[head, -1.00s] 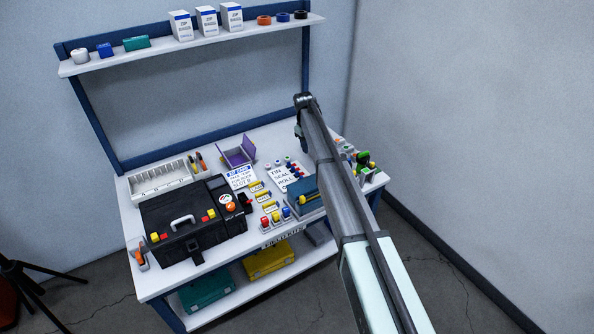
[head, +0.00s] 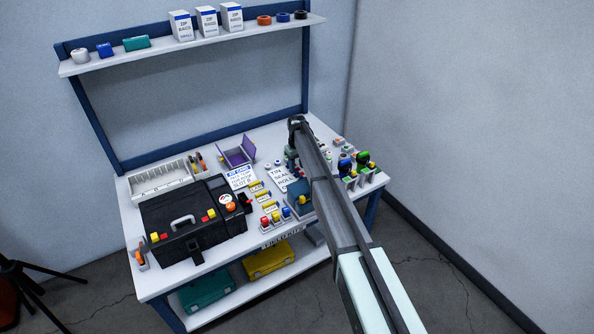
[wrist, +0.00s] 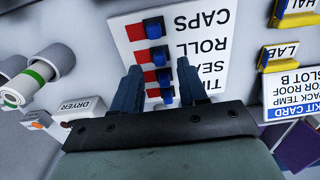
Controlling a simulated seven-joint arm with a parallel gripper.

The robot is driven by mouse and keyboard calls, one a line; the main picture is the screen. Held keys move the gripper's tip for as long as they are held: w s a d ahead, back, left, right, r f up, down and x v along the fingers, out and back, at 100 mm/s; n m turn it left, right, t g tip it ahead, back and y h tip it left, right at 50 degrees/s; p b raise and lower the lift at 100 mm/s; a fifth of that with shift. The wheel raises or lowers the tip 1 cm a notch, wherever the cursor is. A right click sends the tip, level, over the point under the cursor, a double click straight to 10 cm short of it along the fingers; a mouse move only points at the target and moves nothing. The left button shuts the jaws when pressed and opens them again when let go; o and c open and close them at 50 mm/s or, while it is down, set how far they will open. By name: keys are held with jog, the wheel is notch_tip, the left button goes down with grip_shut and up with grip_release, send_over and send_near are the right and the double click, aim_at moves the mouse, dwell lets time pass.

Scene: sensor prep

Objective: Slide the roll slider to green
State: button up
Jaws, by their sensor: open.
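The white slider panel (wrist: 215,50) shows upside down in the wrist view, with rows reading CAPS, ROLL and others partly cut off. Each row has a blue knob and a red stretch to its left. The roll slider's knob (wrist: 158,55) is second from the top, with red (wrist: 141,54) visible beside it; no green shows there. My gripper (wrist: 158,66) is open and empty, one finger on each side of the knob column, near the ROLL and SEAL rows. Contact cannot be told. In the head view the panel (head: 281,181) is partly hidden by my arm.
A label reading DRYER (wrist: 80,104) and a white cylinder with a green ring (wrist: 42,75) lie left in the wrist view. In the head view, a black toolbox (head: 190,240) and purple bin (head: 238,153) share the bench.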

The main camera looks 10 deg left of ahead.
aim_at(297, 172)
jog(key=shift+f, duration=1.55)
grip_shut()
